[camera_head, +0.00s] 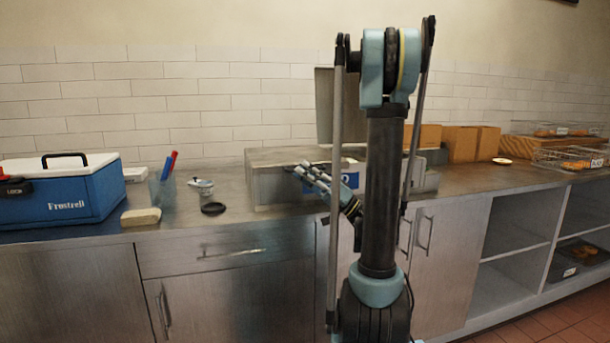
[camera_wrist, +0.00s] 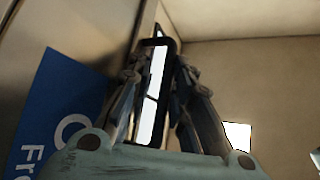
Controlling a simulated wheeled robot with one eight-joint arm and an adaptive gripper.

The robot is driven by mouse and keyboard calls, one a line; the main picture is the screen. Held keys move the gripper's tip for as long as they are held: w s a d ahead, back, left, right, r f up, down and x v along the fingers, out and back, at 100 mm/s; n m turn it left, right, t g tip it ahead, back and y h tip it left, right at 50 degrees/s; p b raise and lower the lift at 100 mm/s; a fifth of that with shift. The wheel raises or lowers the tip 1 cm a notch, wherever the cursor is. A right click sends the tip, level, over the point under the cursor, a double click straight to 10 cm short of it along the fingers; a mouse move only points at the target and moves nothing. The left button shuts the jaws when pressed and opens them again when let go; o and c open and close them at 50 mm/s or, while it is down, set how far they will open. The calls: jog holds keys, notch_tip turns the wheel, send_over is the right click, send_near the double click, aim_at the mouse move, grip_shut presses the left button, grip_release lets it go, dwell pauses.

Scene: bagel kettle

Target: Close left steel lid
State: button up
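A low steel box (camera_head: 270,190) stands on the counter, a blue label on its front. A grey panel, which looks like a raised steel lid (camera_head: 324,90), stands upright behind it, partly hidden by my arm. The box's left top (camera_head: 285,157) looks flat; I cannot tell whether a lid covers it. My gripper (camera_head: 307,171) is at the box's upper front edge, pointing up and left. In the wrist view its fingers (camera_wrist: 158,75) are apart, with a black frame (camera_wrist: 150,95) showing between them. I cannot tell whether they touch it. The blue label (camera_wrist: 60,110) is close at left.
A blue cooler (camera_head: 65,195), a cup of pens (camera_head: 162,188), a pale block (camera_head: 141,217) and a dark round item (camera_head: 213,208) lie left of the box. Cardboard boxes (camera_head: 462,143) and wire baskets (camera_head: 570,158) stand at right.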

jog(key=shift+r, duration=0.1)
dwell(0.4)
jog(key=shift+d+f, duration=0.35)
jog(key=shift+d, duration=0.1)
jog(key=s+d+f, duration=0.1)
jog(key=s+d, duration=0.3)
jog(key=d, duration=0.9)
jog(key=shift+s, duration=0.1)
